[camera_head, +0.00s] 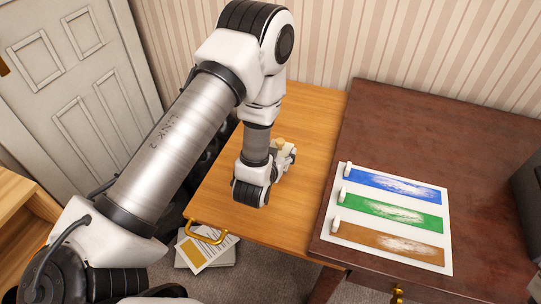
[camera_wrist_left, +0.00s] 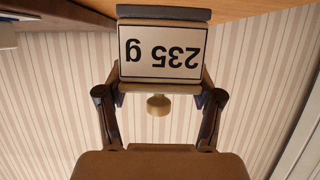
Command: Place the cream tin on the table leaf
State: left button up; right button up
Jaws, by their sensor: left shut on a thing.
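The cream tin (camera_wrist_left: 163,80) is in the grip of my left gripper (camera_wrist_left: 160,92), between its two fingers. In the left wrist view its label reads "235 g" upside down, and a pale round knob (camera_wrist_left: 158,104) shows on it. In the head view my left gripper (camera_head: 284,158) is over the light wood table leaf (camera_head: 225,195), and my wrist hides most of the tin; a small cream part of it (camera_head: 279,142) shows. I cannot tell whether the tin touches the leaf. My right gripper is out of view.
A dark wood table (camera_head: 390,125) adjoins the leaf on the right. On it lies a white sheet (camera_head: 447,262) with blue, green and brown bands. A brass handle (camera_head: 207,237) is at the leaf's front edge. Papers (camera_head: 208,252) lie below it. The leaf's front part is clear.

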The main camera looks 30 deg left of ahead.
pick_arm(q)
jog(key=a, duration=0.3)
jog(key=shift+w+f, duration=0.1)
jog(key=shift+w, duration=0.15)
notch_tip(320, 180, down, 4)
jog(key=shift+w+r+p, duration=0.1)
jog(key=shift+r+p, duration=0.1)
jog(key=shift+p, duration=0.15)
jog(key=shift+a+f, duration=0.1)
jog(key=shift+f, duration=0.1)
jog(key=o, duration=1.3)
jog(key=shift+o, duration=0.2)
jog(key=shift+r, duration=0.15)
jog(key=shift+s+r, duration=0.1)
jog(key=shift+s, duration=0.15)
jog(key=v, duration=1.1)
jog(key=shift+s+r, duration=0.2)
jog(key=shift+s, duration=0.1)
